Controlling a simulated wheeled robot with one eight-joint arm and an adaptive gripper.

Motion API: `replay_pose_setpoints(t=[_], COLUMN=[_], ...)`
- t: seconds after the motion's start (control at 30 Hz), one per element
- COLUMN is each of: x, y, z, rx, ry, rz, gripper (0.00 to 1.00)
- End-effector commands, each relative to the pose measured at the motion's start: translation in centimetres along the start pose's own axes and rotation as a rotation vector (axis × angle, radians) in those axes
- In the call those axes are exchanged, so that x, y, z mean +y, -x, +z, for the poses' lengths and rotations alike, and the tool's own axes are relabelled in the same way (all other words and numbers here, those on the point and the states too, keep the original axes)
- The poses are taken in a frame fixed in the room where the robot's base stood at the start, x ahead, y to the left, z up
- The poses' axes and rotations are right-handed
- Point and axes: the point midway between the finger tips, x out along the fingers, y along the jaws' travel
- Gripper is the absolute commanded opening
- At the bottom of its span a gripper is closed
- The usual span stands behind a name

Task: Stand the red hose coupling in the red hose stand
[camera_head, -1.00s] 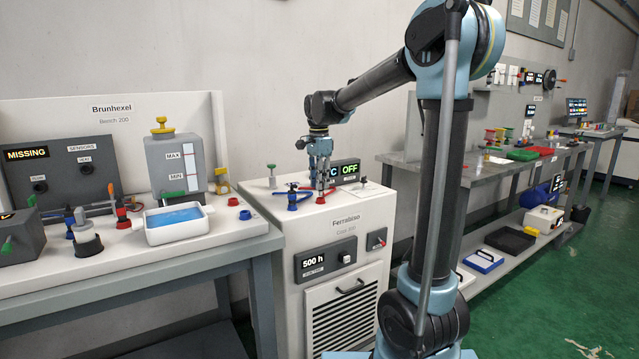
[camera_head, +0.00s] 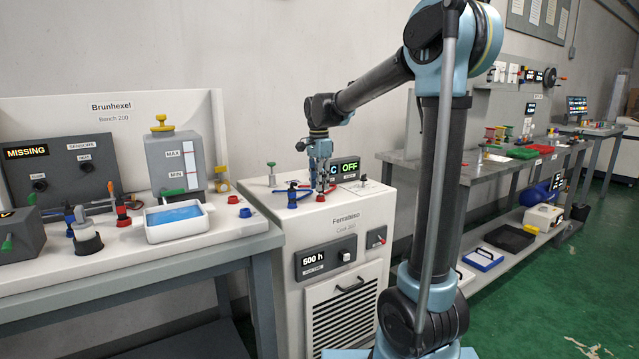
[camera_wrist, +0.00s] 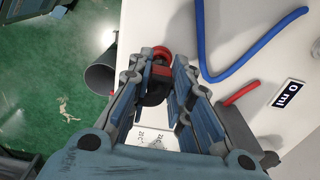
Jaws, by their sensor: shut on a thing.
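My gripper (camera_head: 320,188) points down over the top of the white Ferralbino machine (camera_head: 325,222). In the wrist view its fingers (camera_wrist: 160,95) are shut on the red hose coupling (camera_wrist: 158,70), which shows as a dark body with red at its far end. A small red piece (camera_head: 320,198) shows right under the fingertips in the head view, at the machine top. I cannot tell whether it is part of the coupling or the red hose stand, or how the two touch. The fingers hide much of the coupling.
A blue fitting (camera_head: 292,203) stands just left of my gripper. A blue hose (camera_wrist: 225,72) and red lever (camera_wrist: 240,94) lie close by in the wrist view. A green-topped post (camera_head: 271,175) and the OFF display (camera_head: 345,170) stand near.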

Motion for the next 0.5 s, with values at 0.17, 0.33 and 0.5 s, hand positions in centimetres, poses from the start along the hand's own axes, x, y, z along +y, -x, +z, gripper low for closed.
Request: replay_pose_setpoints(t=[0.17, 0.33, 0.5], x=[-0.01, -0.01, 0.0], y=[-0.31, -0.6, -0.91], z=[0.0, 0.01, 0.01], rx=[0.0, 0.0, 0.0], ry=[0.0, 0.0, 0.0], rz=[0.0, 0.0, 0.0], gripper=[0.0, 0.0, 0.0])
